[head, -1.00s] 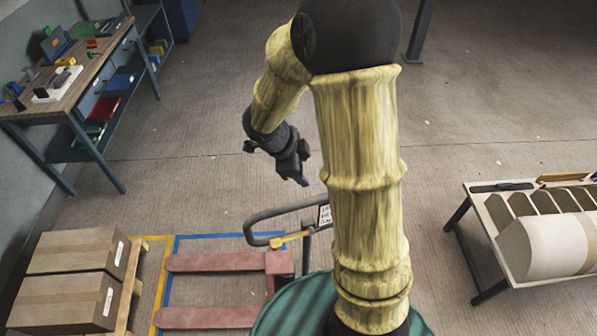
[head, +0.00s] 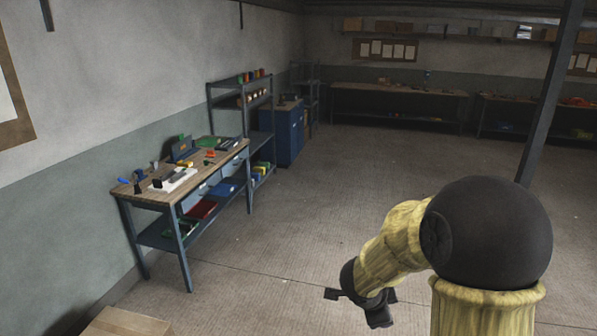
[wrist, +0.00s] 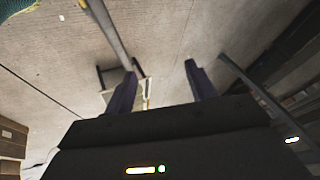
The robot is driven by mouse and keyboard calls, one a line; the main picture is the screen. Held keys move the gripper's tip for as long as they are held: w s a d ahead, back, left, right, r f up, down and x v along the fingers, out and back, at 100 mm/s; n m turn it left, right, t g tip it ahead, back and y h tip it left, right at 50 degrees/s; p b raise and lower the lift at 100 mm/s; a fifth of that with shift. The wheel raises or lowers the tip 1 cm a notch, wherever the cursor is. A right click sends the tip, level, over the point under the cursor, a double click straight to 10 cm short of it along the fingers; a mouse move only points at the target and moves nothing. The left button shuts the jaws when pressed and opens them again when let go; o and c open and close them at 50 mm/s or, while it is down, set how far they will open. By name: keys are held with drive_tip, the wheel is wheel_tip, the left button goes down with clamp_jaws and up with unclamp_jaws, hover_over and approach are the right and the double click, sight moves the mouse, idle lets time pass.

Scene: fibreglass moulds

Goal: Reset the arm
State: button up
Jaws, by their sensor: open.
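My arm is covered in a yellowish, streaked sleeve with a large black joint, at the lower right of the head view. It bends over to the left and down to my black gripper (head: 362,308), which hangs in the air above bare concrete floor. In the wrist view my gripper (wrist: 161,72) has its two dark fingers well apart. Nothing is between them, and they touch nothing that I can see.
A workbench (head: 150,196) with tools stands left along the wall, with a shelf rack (head: 211,122) and blue cabinet (head: 287,135) behind it. A dark post (head: 550,95) rises at right. A cardboard box (head: 125,322) shows at bottom left. The middle floor is clear.

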drive_tip(key=s+a+f+n+t+y+b, duration=0.2)
drive_tip(key=a+f+n+y+b, duration=0.35)
drive_tip(key=n, duration=0.45)
drive_tip(key=s+f+n+g+b, duration=0.2)
drive_tip(key=s+f+n+b, duration=0.1)
drive_tip(key=s, duration=0.3)
drive_tip(key=s+d+f+n+g+b, duration=0.1)
drive_tip(key=s+f+n+g+b, duration=0.1)
drive_tip(key=s+f+n+b, duration=0.2)
drive_tip(key=shift+s+d+f+n+h+b, duration=0.15)
drive_tip(key=shift+s+f+n+h+b, duration=0.25)
drive_tip(key=shift+s, duration=0.7)
